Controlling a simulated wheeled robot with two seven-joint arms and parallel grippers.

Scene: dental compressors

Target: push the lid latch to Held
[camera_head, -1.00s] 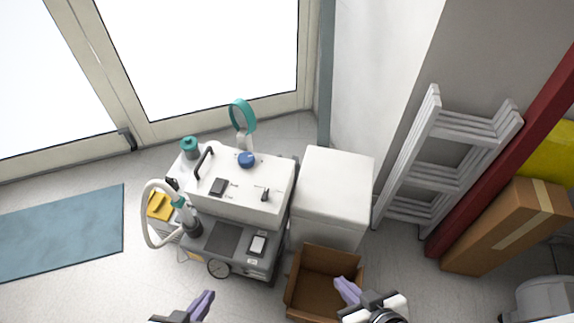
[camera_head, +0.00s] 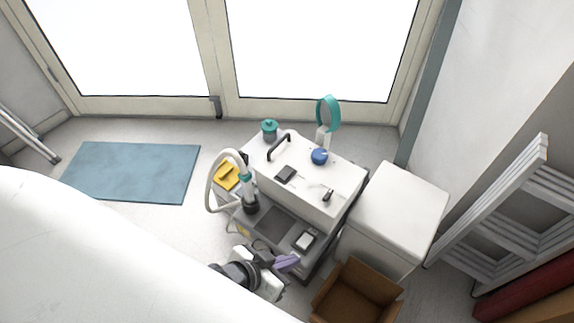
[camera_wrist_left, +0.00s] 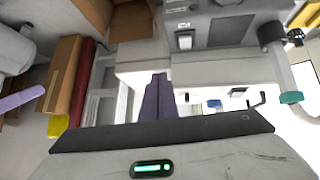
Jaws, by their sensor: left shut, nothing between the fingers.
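The white machine lid (camera_head: 305,180) is on a grey wheeled compressor cart. A small dark lever (camera_head: 327,195) and a dark rectangular block (camera_head: 286,174) sit on its face; their lettering is too small to read, so I cannot tell which is the lid latch or its setting. My left gripper (camera_head: 287,262) is shut and empty, low by the cart's front edge, apart from the lid controls. Its purple fingers (camera_wrist_left: 158,98) lie together in the left wrist view. A purple finger (camera_wrist_left: 20,98) at that view's left edge appears to be my right gripper's; its opening is not shown.
A hose with a dark base (camera_head: 251,204) stands at the cart's left. A white cabinet (camera_head: 396,212) is right of the cart, with an open cardboard box (camera_head: 357,292) in front. A ladder (camera_head: 515,212) leans at right. Floor by the blue mat (camera_head: 135,172) is clear.

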